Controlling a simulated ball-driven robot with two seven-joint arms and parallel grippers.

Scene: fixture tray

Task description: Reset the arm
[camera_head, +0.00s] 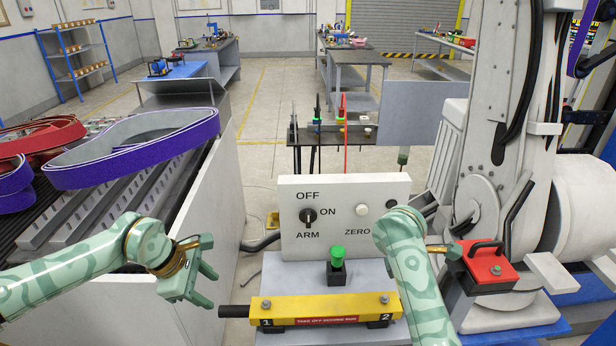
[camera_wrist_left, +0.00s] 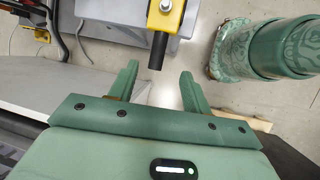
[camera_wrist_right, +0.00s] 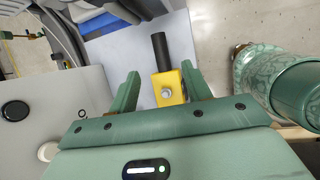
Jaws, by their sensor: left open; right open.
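A white control panel (camera_head: 345,245) has a black selector knob (camera_head: 308,216) among OFF, ON and ARM labels; its setting is too small to tell. A pale button (camera_head: 362,210) sits above ZERO. A green button (camera_head: 337,252) stands on a black base before the panel. A yellow bar (camera_head: 300,309), marked 1 and 2, lies in front. My left gripper (camera_head: 207,288) is open and empty, above and left of the bar's black grip (camera_wrist_left: 158,48). My right gripper (camera_wrist_right: 164,88) is open; its view shows the bar's other end (camera_wrist_right: 168,90) between the fingers, contact unclear. My right arm hides that end in the head view.
A red box (camera_head: 484,266) with a black handle sits right of my right arm. A large white arm machine (camera_head: 490,150) stands behind it. A conveyor with purple belts (camera_head: 135,150) lies at left. Floor shows between conveyor and panel.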

